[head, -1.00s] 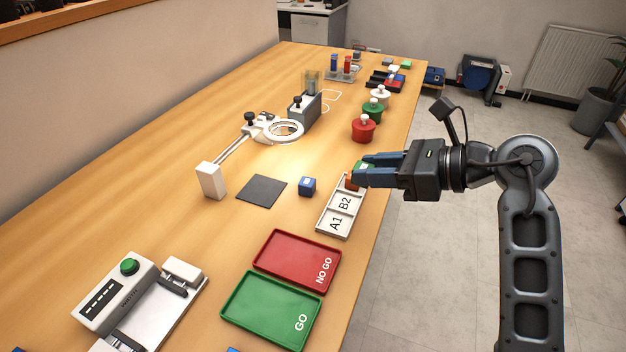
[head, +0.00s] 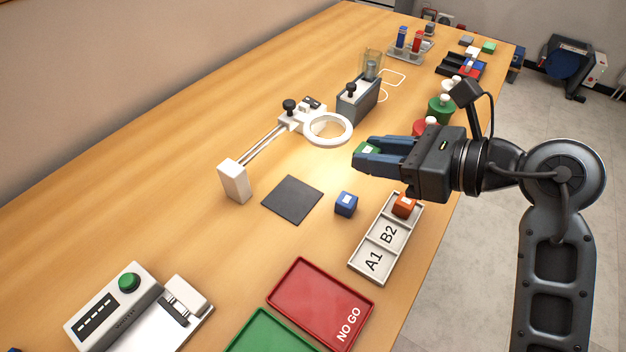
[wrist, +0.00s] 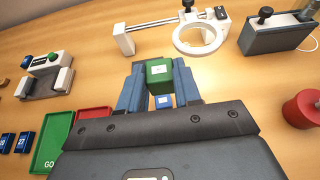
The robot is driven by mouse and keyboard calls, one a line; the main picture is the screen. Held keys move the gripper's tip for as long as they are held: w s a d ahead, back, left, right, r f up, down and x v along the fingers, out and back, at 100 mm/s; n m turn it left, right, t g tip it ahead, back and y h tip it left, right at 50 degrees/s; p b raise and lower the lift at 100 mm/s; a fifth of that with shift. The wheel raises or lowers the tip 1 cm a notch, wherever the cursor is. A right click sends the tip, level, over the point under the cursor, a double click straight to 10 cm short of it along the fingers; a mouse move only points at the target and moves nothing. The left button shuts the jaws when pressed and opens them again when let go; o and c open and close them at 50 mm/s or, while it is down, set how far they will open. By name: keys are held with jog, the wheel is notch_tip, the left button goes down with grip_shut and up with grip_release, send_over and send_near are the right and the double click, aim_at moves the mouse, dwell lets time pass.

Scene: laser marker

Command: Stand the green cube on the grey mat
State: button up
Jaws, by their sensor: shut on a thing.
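My gripper (head: 368,155) is shut on the green cube (head: 366,147) and holds it above the table. In the wrist view the green cube (wrist: 160,72) sits between the two blue fingers, with a white label on it. The dark grey mat (head: 292,200) lies flat and bare on the table, to the left of and below my gripper in the head view.
A blue cube (head: 346,204) stands just right of the mat. A labelled tray (head: 361,263) holds an orange cube (head: 404,205). A white ring magnifier (head: 351,128) on a stand (head: 234,182) is behind the mat. The red NO GO tray (head: 300,300) lies in front.

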send_over(302, 204)
notch_tip(302, 204, down, 7)
jog(key=shift+w+r+p, duration=0.1)
jog(key=shift+w+p, duration=0.05)
jog(key=shift+p, duration=0.25)
jog(key=shift+a+f, duration=0.15)
jog(key=shift+f, duration=1.95)
jog(key=shift+f, duration=0.1)
jog(key=o, duration=1)
jog(key=shift+r, duration=0.2)
jog(key=v, duration=1.2)
jog(key=shift+f+b, duration=0.1)
jog(key=shift+b, duration=0.2)
